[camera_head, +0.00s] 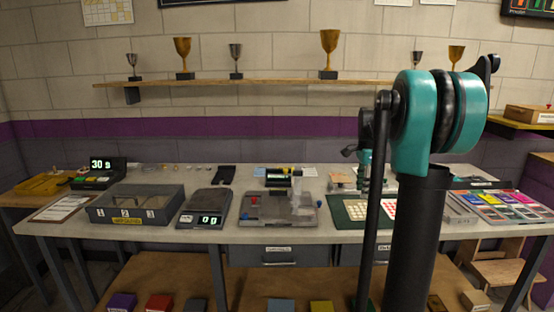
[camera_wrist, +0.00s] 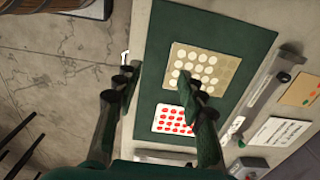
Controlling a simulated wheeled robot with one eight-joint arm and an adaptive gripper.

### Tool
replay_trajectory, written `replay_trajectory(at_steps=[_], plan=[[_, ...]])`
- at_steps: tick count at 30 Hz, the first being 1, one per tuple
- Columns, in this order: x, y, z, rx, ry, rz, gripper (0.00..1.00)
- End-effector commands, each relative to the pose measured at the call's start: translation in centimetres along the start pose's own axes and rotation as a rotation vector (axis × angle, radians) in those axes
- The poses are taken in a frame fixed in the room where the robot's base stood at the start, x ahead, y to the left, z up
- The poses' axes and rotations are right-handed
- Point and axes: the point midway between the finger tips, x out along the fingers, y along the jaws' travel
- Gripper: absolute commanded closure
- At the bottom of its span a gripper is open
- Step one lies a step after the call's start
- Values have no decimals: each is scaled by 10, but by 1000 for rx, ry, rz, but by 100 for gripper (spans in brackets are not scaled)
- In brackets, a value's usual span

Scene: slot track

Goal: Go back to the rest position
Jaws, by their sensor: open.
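My gripper (camera_wrist: 155,78) is open and empty in the wrist view, its two dark fingers apart. It is above the front edge of the workbench, over a dark green mat (camera_wrist: 162,50). On the mat lie a beige card with pale round discs (camera_wrist: 205,66) and a white card with red dots (camera_wrist: 175,119). One finger overlaps the cards in the picture; I see no contact. In the head view, my arm stands at the right and hides part of the bench, and the gripper itself cannot be made out clearly.
The workbench (camera_head: 160,238) carries a grey three-compartment box (camera_head: 135,204), a scale (camera_head: 203,208), a grey device with a red knob (camera_head: 278,208), the green mat (camera_head: 350,221) and a colourful tray (camera_head: 503,206). A trophy shelf (camera_head: 250,83) is on the wall. Several coloured blocks lie below.

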Motion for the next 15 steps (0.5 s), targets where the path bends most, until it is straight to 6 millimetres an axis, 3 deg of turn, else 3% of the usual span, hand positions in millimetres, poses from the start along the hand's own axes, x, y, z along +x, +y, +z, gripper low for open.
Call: replay_trajectory(at_steps=[11,15], plan=[[19,28,18,-185,10,-42,60],[31,46,29,-300,19,-68,60]])
